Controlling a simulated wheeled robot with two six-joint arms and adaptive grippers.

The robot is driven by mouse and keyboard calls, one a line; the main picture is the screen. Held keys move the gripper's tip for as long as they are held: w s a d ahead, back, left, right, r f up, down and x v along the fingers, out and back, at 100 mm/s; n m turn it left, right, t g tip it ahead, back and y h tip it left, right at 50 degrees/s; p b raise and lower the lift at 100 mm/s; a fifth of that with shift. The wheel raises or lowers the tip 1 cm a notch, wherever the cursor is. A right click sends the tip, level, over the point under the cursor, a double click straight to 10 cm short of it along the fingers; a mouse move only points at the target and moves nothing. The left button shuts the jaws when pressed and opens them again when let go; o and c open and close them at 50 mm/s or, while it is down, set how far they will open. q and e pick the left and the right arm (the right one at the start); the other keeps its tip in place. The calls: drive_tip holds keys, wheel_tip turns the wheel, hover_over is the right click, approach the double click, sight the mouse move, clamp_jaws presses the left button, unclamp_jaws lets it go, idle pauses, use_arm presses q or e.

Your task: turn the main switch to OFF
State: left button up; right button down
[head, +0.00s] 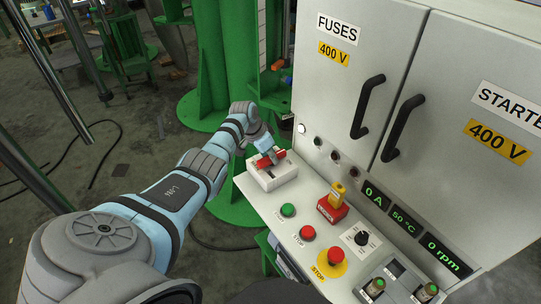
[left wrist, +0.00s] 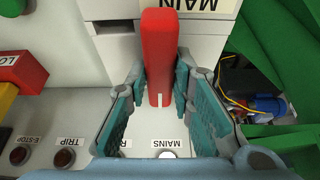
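The main switch is a red bar handle (head: 271,159) on a white box (head: 284,175) at the console's far left corner. In the left wrist view the red handle (left wrist: 159,50) points straight up the picture, with a white mark at its near end and an upside-down MAIN label beyond it. My left gripper (left wrist: 161,88) has one teal-padded finger on each side of the handle. Both fingertips appear to touch its sides. In the head view my left gripper (head: 265,148) is above the box and partly hides the handle. My right gripper is not in view.
A red block with a yellow handle (head: 337,192), a green button (head: 288,210), a red button (head: 307,233) and an emergency stop (head: 329,257) sit on the console nearby. The grey cabinet with black door handles (head: 367,107) stands behind. A green column (head: 213,60) stands left.

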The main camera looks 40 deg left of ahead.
use_arm(q)
clamp_jaws()
